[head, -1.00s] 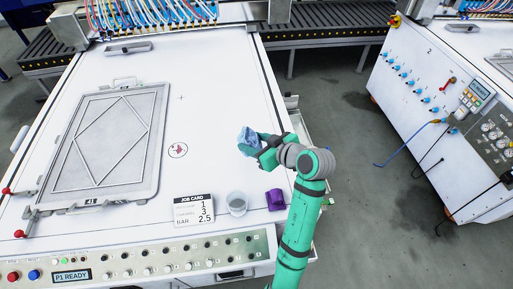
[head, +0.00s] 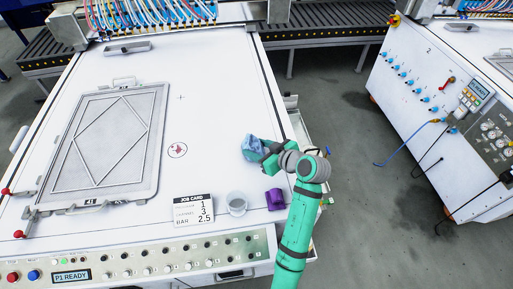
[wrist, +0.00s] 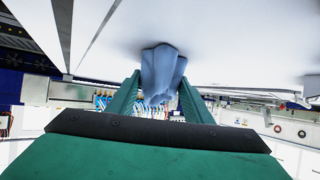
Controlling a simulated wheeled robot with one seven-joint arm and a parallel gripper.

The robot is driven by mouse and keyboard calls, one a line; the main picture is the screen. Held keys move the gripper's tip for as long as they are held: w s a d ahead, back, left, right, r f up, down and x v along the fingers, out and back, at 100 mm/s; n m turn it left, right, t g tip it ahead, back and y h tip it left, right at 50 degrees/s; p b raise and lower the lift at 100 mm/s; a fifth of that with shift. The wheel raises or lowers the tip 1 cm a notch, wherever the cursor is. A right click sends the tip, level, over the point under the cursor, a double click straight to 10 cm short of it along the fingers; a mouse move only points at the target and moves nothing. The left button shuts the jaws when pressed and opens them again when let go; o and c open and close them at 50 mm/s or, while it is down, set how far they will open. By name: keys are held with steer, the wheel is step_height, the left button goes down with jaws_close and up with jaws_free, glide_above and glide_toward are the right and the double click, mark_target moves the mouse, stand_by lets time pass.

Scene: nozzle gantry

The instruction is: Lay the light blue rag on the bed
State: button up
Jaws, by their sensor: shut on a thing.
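The light blue rag (head: 254,147) is bunched between the fingers of my gripper (head: 264,153) over the right part of the white bed (head: 215,100). In the wrist view the rag (wrist: 162,72) hangs crumpled between the two green fingers of my gripper (wrist: 158,92), which are shut on it. The rag's far end is close to the white surface there. I cannot tell whether it touches.
A grey framed plate (head: 110,140) with a diamond pattern lies on the bed's left. A job card (head: 193,210), a clear cup (head: 237,203) and a purple object (head: 274,198) stand near the front edge.

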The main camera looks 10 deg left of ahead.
steer(key=o, duration=1.1)
